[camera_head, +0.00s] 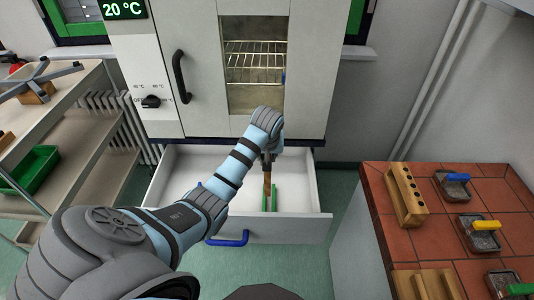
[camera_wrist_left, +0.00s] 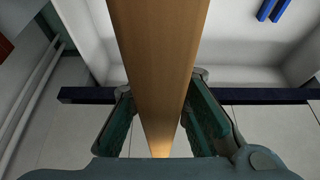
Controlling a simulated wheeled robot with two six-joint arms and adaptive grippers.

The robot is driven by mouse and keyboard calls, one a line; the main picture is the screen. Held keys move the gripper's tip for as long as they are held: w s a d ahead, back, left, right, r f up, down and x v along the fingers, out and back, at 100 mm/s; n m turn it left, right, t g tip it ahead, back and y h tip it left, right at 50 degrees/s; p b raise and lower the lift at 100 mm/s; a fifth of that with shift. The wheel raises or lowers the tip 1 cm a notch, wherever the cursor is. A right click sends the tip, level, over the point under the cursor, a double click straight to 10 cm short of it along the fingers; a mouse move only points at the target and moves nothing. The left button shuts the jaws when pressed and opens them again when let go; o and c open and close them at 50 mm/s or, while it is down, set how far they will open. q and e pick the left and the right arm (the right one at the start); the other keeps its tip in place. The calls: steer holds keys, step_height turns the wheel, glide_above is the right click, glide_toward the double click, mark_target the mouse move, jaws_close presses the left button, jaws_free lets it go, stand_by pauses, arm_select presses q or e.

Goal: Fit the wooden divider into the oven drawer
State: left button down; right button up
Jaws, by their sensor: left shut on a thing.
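The oven drawer (camera_head: 300,229) is pulled out below the oven, white inside, with a blue handle (camera_head: 228,240). My left gripper (camera_head: 267,158) is over the drawer's interior, shut on the wooden divider (camera_head: 267,184). In the left wrist view the brown divider (camera_wrist_left: 158,50) runs between the two fingers (camera_wrist_left: 160,125). In the head view the divider hangs down close to a green upright strip pair (camera_head: 274,198) in the drawer. I cannot tell whether its lower end sits between the strips. Two blue strips (camera_wrist_left: 272,10) show in the wrist view. My right gripper is not in view.
The oven (camera_head: 210,60) stands above the drawer. A tiled bench (camera_head: 400,240) at right holds a wooden block with holes (camera_head: 406,194) and several small trays with coloured handles. A shelf trolley (camera_head: 70,120) with a green tray (camera_head: 35,170) stands at left.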

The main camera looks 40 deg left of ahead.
arm_select(q)
step_height(320, 180, down, 16)
steer(key=b, duration=0.4)
steer(key=shift+w+d, duration=0.15)
steer(key=shift+w, duration=0.1)
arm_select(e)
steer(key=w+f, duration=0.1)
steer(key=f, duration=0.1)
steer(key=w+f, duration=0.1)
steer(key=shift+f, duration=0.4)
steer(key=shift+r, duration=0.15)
arm_select(q)
steer(key=shift+s+p, duration=0.1)
steer(key=shift+p, duration=0.25)
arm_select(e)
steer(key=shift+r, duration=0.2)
